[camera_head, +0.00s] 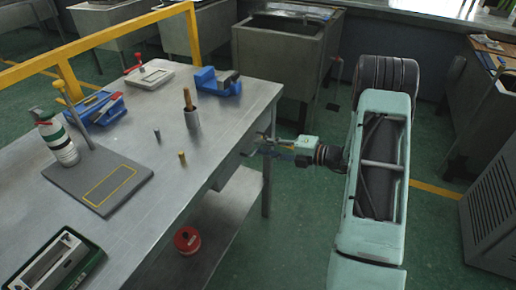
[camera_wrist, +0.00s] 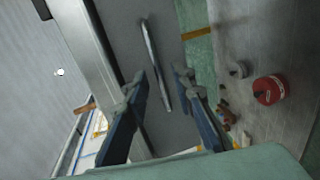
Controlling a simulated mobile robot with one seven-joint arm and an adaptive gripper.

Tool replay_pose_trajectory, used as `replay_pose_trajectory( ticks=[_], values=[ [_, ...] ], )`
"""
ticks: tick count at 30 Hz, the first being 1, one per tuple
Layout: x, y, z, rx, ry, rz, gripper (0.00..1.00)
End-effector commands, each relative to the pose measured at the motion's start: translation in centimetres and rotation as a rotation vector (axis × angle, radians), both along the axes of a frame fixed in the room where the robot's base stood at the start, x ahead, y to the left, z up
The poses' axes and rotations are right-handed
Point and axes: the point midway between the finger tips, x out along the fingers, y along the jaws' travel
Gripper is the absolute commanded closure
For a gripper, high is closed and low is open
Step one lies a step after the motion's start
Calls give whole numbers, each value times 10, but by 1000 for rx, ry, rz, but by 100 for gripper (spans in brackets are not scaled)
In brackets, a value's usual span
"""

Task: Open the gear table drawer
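The gear table (camera_head: 225,105) is a grey metal table at the left in the head view. Its drawer (camera_head: 236,158) is under the top on the right side and looks flush with the table, partly hidden by my gripper. In the wrist view the grey drawer front (camera_wrist: 122,32) carries a slim metal bar handle (camera_wrist: 151,45). My gripper (camera_wrist: 160,75) is open, with one finger on each side of the handle's line. I cannot tell whether either finger touches it. In the head view my gripper (camera_head: 262,144) is beside the drawer front.
A red round container (camera_head: 187,240) stands on the lower shelf (camera_head: 225,215). A sink (camera_head: 285,50) stands behind. Green floor is free right of the table.

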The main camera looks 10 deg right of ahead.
Motion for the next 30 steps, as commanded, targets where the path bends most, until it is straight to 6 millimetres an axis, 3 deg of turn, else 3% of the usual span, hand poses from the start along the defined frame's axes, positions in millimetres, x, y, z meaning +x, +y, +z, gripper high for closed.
replay_pose_trajectory(
  ticks=[6, 15, 22, 30],
  values=[
    [13, 16, -4, -1, -1, -1, 76],
    [14, 18, -5, -2, 0, -1, 76],
    [14, 18, -5, -2, 0, -1, 99],
    [14, 18, -5, -2, 0, -1, 100]
  ],
)
